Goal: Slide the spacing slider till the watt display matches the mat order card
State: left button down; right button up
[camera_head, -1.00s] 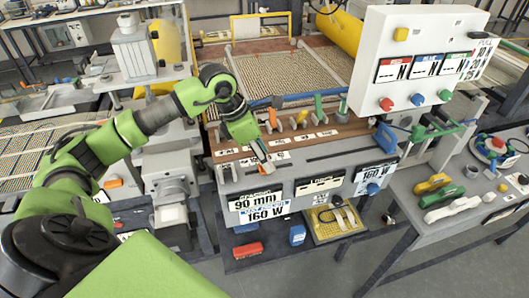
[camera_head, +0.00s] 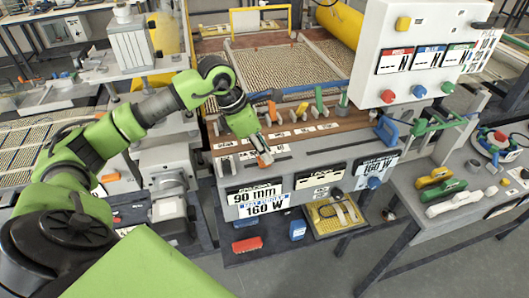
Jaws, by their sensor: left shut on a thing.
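The spacing slider has a small orange knob (camera_head: 265,160) on the front ledge of the grey bench. My left gripper (camera_head: 262,153) reaches down from the left and is shut on the knob; the fingers hide part of it. The mat order card (camera_head: 378,167) at the right of the bench front also reads 160 W. My right gripper is not in view.
Colored upright handles (camera_head: 300,108) stand on the brown strip behind the knob. A white panel (camera_head: 420,55) with colored buttons rises at the back right. A lower shelf holds a red block (camera_head: 247,244), a blue block (camera_head: 298,230) and a yellow tray (camera_head: 337,216).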

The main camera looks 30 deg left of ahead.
pick_arm(q)
jog(key=shift+a+r, duration=0.1)
jog(key=c, duration=1.7)
grip_release()
jog(key=v, duration=1.2)
jog(key=shift+s, duration=0.1)
